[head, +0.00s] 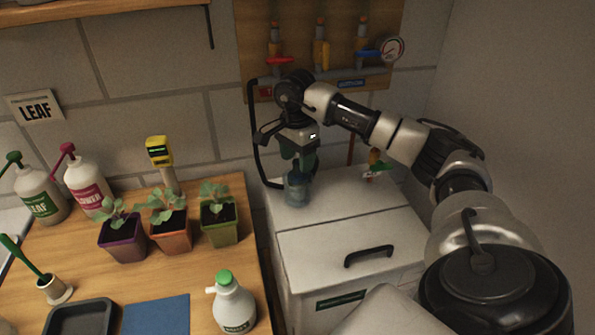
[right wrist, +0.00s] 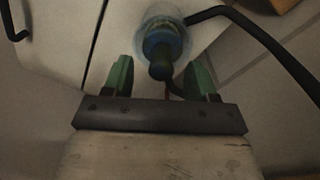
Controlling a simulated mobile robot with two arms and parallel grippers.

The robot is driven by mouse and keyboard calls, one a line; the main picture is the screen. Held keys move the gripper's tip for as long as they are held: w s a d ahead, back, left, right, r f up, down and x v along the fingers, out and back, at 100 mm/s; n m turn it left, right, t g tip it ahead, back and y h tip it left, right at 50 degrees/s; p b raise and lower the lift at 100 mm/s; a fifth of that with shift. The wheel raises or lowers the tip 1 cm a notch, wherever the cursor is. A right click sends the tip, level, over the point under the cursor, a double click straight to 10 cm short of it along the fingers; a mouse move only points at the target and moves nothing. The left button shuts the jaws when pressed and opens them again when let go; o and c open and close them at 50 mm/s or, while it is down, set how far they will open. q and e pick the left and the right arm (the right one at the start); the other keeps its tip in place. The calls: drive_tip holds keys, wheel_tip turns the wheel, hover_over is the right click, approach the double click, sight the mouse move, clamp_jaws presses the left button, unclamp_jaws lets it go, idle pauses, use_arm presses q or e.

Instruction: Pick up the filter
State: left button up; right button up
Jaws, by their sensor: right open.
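The filter (head: 297,190) looks like a clear bluish canister standing upright on the white cabinet near the wall. In the right wrist view the filter (right wrist: 163,32) shows a blue body with a dark rounded top, lying ahead of and between the two green fingers. My right gripper (head: 298,160) points down just above the filter, and its fingers hide part of the filter's top. In the right wrist view my right gripper (right wrist: 160,75) is open, with a gap on each side of the filter's top. I cannot tell whether a finger touches it. My left gripper is not in view.
The white cabinet (head: 345,225) has a dark handle (head: 369,256). A black hose (head: 253,140) runs down the wall beside the filter. Pipes with valves and a gauge (head: 392,48) are behind. The wooden bench (head: 195,270) at left holds potted seedlings and bottles.

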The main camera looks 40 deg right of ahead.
wheel_tip(320, 180, down, 2)
drive_tip(key=shift+f, duration=0.1)
clamp_jaws()
idle(0.4)
wheel_tip(320, 180, up, 10)
drive_tip(key=shift+r+b, duration=0.1)
drive_tip(key=shift+b, duration=0.35)
